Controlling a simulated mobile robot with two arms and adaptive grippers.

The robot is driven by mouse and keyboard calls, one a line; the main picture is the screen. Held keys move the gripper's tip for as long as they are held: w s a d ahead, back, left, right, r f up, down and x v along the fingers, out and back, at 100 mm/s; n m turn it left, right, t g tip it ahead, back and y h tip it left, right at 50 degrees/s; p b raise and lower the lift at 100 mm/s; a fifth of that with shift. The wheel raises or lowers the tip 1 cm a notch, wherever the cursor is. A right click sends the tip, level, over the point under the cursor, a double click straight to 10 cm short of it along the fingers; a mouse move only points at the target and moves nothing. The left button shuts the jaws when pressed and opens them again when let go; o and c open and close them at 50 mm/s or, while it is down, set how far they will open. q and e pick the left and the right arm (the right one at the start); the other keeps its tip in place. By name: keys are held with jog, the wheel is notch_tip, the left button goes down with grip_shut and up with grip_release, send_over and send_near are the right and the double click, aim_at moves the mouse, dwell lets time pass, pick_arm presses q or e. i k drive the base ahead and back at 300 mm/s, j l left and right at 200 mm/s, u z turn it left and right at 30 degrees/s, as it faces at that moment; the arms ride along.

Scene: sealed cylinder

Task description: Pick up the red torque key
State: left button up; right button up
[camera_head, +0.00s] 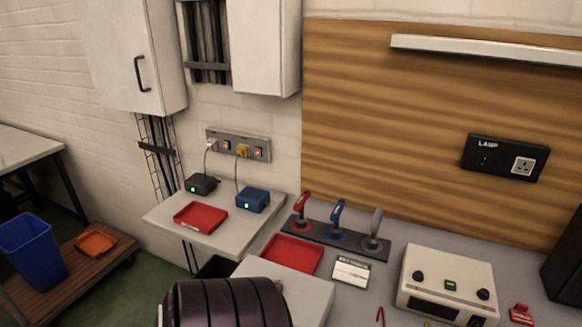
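A red-handled tool (302,211), which looks like the red torque key, stands upright at the left end of a black rack (355,240) on the grey worktop. A blue-handled tool (337,217) stands in the middle of the rack, and a grey one (374,231) at its right end. Neither of my grippers shows in the head view, so their state cannot be seen.
A dark ribbed cylinder (225,305) fills the bottom centre. A red tray (291,253) lies before the rack, with a small white card (351,272) beside it. A cream control box (448,282) stands to the right. Another red tray (200,217) lies on the left side table.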

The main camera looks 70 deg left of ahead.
aim_at(301, 221)
jog(key=u, duration=2.15)
jog(key=i+j, duration=0.1)
jog(key=j, duration=0.85)
jog(key=i+j+z, duration=0.1)
jog(key=j, duration=0.4)
